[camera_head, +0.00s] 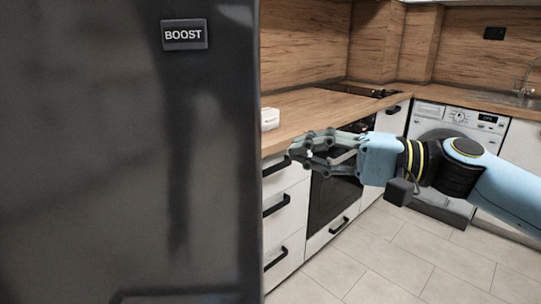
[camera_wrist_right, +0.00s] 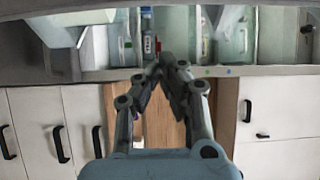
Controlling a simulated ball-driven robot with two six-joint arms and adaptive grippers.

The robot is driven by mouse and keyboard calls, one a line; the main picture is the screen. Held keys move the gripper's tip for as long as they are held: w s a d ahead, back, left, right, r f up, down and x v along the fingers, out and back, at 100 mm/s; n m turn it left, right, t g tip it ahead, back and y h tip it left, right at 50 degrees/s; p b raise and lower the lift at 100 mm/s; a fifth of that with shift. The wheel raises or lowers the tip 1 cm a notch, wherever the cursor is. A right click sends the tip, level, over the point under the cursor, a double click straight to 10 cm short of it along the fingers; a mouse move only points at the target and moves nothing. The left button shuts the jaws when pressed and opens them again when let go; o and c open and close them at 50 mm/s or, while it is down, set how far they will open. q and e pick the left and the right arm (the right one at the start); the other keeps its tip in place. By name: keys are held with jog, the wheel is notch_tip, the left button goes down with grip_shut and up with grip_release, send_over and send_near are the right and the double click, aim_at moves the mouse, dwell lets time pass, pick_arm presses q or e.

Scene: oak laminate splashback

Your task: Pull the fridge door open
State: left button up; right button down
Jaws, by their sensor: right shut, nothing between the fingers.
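The dark, glossy fridge door (camera_head: 120,150) with a BOOST label (camera_head: 184,34) fills the left half of the head view. My right gripper (camera_head: 296,152) is to the right of the door's edge, pointing left, shut and empty. No contact with the door shows. In the right wrist view, the gripper's tips (camera_wrist_right: 174,70) meet in front of a pale shelf (camera_wrist_right: 250,71) with bottles and containers, which looks like the fridge's inside, so the door appears open at least partly. No fridge handle shows. My left gripper is out of view.
White drawers (camera_head: 284,212) with black handles and a dark oven (camera_head: 333,198) stand behind my right gripper, under a wooden worktop (camera_head: 310,103). A white box (camera_head: 270,118) lies on the worktop. A washing machine (camera_head: 455,125) stands further back. The tiled floor (camera_head: 385,260) is clear.

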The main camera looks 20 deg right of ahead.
jog(key=a+p, duration=0.3)
jog(key=a, duration=0.3)
jog(key=shift+s, duration=0.1)
dwell(0.5)
